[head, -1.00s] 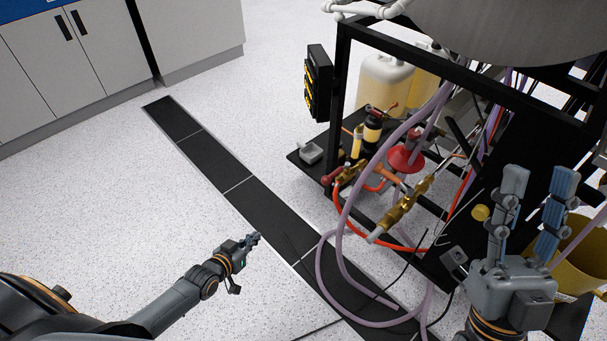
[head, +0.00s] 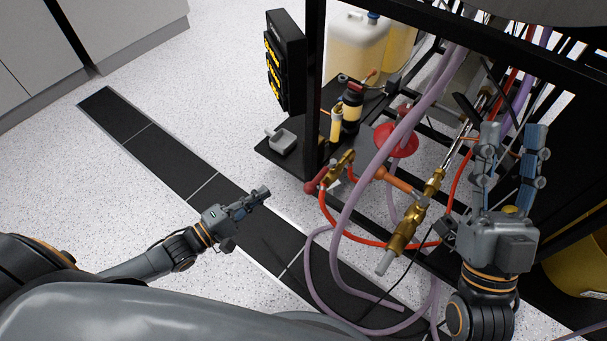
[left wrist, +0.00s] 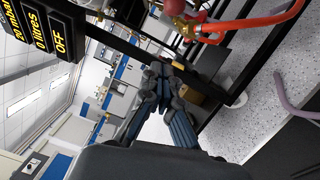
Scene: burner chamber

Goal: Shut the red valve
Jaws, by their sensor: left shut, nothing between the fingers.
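A small red valve knob (head: 313,187) sits at the end of a brass fitting (head: 341,170) at the near left corner of the rack. A red knob, likely the same one, shows at the top of the left wrist view (left wrist: 173,6). My left gripper (head: 264,193) is shut and empty, to the left of the knob and apart from it. Its fingers also show in the left wrist view (left wrist: 158,88). My right gripper (head: 512,145) has its fingers spread, in front of the rack's right part. It hides some of the pipework behind it.
Red hose (head: 345,228) and purple hoses (head: 350,215) loop in front of the rack. A red disc (head: 397,143) and an orange handle (head: 396,181) are right of the knob. A black display box (head: 285,65) hangs on the rack's left post. Floor left of the rack is clear.

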